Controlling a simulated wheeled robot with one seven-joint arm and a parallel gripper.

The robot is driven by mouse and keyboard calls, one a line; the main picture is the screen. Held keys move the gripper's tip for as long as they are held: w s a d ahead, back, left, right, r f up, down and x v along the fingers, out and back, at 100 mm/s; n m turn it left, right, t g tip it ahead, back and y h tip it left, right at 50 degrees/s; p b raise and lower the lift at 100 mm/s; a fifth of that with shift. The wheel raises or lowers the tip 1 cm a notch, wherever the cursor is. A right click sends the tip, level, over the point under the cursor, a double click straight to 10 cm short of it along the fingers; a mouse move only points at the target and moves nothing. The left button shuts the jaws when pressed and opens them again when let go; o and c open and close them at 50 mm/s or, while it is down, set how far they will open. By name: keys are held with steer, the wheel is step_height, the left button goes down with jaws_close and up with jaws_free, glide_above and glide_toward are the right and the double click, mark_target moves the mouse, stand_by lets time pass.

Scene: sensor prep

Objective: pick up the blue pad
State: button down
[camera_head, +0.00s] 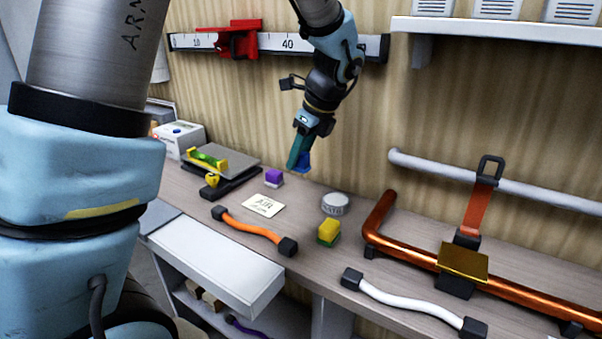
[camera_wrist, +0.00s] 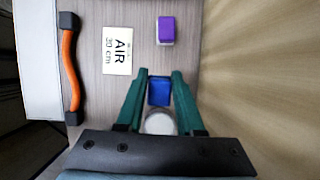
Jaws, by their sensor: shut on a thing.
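The blue pad (camera_wrist: 159,91) sits between the two green fingers of my gripper (camera_wrist: 159,84) in the wrist view. In the head view my gripper (camera_head: 298,166) points down near the wall, and the blue pad (camera_head: 304,161) shows at its fingertips. The fingers are shut on the pad. The pad appears to be held above the bench, though its exact height is hard to tell. Part of the pad is hidden by the fingers in the head view.
A purple block (camera_head: 274,177) stands left of my gripper, beside an "AIR" card (camera_head: 263,205). A round tin (camera_head: 335,204) and a yellow block (camera_head: 329,231) are to the right. An orange cable (camera_head: 252,231), a white cable (camera_head: 412,302) and a copper pipe (camera_head: 405,253) lie around the bench.

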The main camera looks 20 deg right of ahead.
steer(key=s+a+b, duration=0.2)
steer(key=s+a, duration=0.9)
steer(key=a, duration=0.3)
steer(key=shift+s+a+f+b, duration=0.15)
steer(key=shift+s+a+b, duration=0.15)
steer(key=shift+s+a, duration=0.1)
steer(key=c, duration=1)
jaws_free()
steer(key=shift+c, duration=0.2)
jaws_close()
